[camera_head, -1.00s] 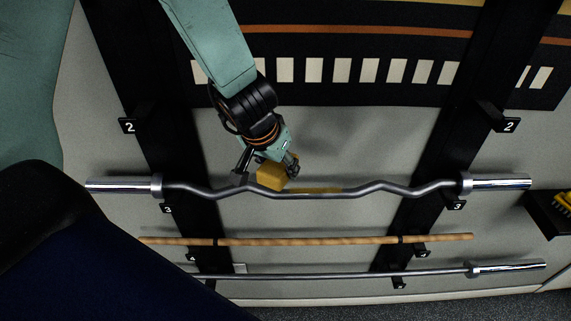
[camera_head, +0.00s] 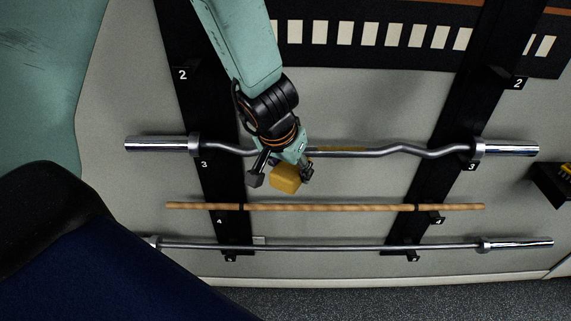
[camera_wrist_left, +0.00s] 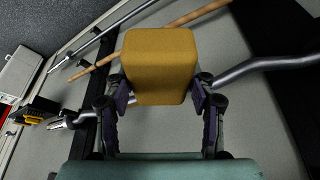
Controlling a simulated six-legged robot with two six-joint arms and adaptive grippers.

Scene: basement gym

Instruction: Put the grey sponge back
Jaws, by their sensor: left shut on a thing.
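My left gripper (camera_head: 282,178) is shut on a mustard-yellow block (camera_head: 285,179) that looks like a sponge. I see no grey sponge. In the head view the block shows between the curved bar and the wooden stick below it. In the left wrist view the block (camera_wrist_left: 160,58) sits between the two fingers of my left gripper (camera_wrist_left: 161,92) and hides part of what lies behind it. The block appears clear of the bars, but I cannot tell its exact distance from the wall. My right gripper is not in view.
A curved steel bar (camera_head: 418,149), a wooden stick (camera_head: 340,208) and a straight bar (camera_head: 340,246) lie across black numbered uprights on the wall. A black shelf (camera_head: 548,183) with a yellow-and-black thing (camera_head: 566,170) is at the right. Speckled floor (camera_head: 400,298) shows below.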

